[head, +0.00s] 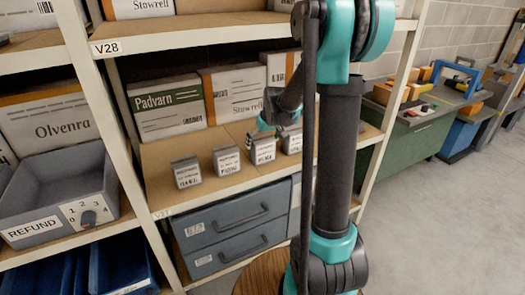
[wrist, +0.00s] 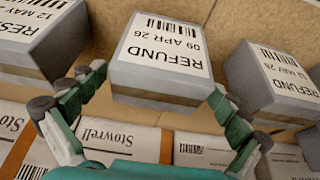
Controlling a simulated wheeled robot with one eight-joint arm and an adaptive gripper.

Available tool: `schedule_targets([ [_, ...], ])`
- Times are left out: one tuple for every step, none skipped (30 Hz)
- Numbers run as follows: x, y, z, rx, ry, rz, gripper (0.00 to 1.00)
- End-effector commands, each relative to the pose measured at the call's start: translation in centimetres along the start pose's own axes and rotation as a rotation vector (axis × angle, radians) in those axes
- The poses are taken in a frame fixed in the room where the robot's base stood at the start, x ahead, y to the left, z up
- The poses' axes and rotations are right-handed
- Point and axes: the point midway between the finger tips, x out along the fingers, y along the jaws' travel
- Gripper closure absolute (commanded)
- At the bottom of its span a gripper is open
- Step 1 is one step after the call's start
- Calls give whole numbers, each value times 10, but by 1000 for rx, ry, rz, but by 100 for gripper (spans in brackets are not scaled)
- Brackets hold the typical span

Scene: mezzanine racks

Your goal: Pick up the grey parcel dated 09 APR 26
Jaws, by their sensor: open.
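The grey parcel dated 09 APR 26 (wrist: 165,50) shows in the wrist view with a white label reading REFUND, upside down, and a barcode. My gripper (wrist: 158,85) is open, with one green finger near each side of this parcel's near end; I cannot tell whether they touch it. In the head view my gripper (head: 268,126) is just above and behind a small grey parcel (head: 262,150) in the shelf's row; its label is too small to read there. Two similar parcels flank the dated one in the wrist view, the left one (wrist: 45,30) and the right one (wrist: 275,80).
The parcels stand in a row on a wooden shelf (head: 160,200). White Padvarn (head: 166,106) and Stowrell (head: 235,95) boxes stand behind them. Grey drawers (head: 235,225) are below. A grey REFUND bin (head: 60,195) is at left. Rack posts flank the bay.

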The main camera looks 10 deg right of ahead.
Motion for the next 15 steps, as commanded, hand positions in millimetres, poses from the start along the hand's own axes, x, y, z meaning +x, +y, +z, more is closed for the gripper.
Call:
schedule_targets([
  [7,0,-1,0,0,0,0],
  [12,0,-2,0,0,0,0],
  [16,1,-2,0,0,0,0],
  [20,1,-2,0,0,0,0],
  [24,1,-2,0,0,0,0],
  [28,1,-2,0,0,0,0],
  [30,1,-2,0,0,0,0],
  [33,1,-2,0,0,0,0],
  [35,1,-2,0,0,0,0],
  [36,0,-2,0,0,0,0],
  [37,0,-2,0,0,0,0],
  [38,0,-2,0,0,0,0],
  [38,0,-2,0,0,0,0],
  [38,0,-2,0,0,0,0],
  [38,0,-2,0,0,0,0],
])
